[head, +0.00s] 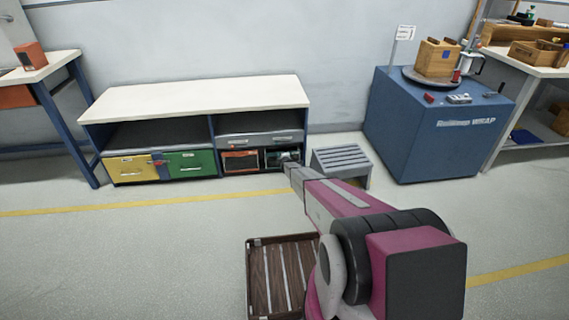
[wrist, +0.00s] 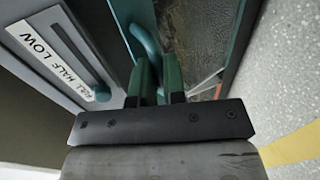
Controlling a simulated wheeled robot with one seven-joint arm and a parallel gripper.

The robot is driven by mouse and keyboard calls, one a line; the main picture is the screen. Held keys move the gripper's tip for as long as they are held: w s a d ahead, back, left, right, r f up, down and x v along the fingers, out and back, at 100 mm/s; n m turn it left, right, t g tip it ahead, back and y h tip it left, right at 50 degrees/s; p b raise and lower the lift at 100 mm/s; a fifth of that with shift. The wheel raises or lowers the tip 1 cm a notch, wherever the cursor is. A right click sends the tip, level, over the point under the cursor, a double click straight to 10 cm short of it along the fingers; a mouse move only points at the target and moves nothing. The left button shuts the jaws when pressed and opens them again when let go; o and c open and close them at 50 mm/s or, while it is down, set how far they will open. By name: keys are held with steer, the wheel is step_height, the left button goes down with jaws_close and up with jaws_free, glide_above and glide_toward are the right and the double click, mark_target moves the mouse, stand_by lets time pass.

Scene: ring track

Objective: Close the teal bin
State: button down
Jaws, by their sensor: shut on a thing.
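The teal bin (head: 273,159) is low at the right end of the white-topped bench, partly hidden by my gripper (head: 291,162). In the wrist view its teal handle (wrist: 146,32) runs up between and behind the green fingertips of my gripper (wrist: 158,82). My gripper is shut on this handle. A teal edge (wrist: 241,45) shows to the right of the fingers, with a dark, glassy-looking panel between. How far the bin stands open cannot be told.
An orange-framed bin (head: 240,161) sits left of the teal one, below a grey drawer (head: 260,139). Green (head: 191,163) and yellow (head: 130,169) drawers are further left. A grey step stool (head: 341,161) stands close on the right. A slatted wooden crate (head: 278,272) lies on the floor.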

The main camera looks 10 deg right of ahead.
steer(key=shift+w+r, duration=0.25)
steer(key=shift+w, duration=0.4)
steer(key=shift+w+r, duration=0.25)
steer(key=shift+w, duration=0.4)
steer(key=shift+w+r, duration=0.25)
steer(key=shift+w, duration=0.4)
steer(key=shift+w+r, duration=0.1)
steer(key=shift+w, duration=0.05)
steer(key=c, duration=1.2)
jaws_free()
steer(key=v, duration=1)
steer(key=shift+s, duration=0.45)
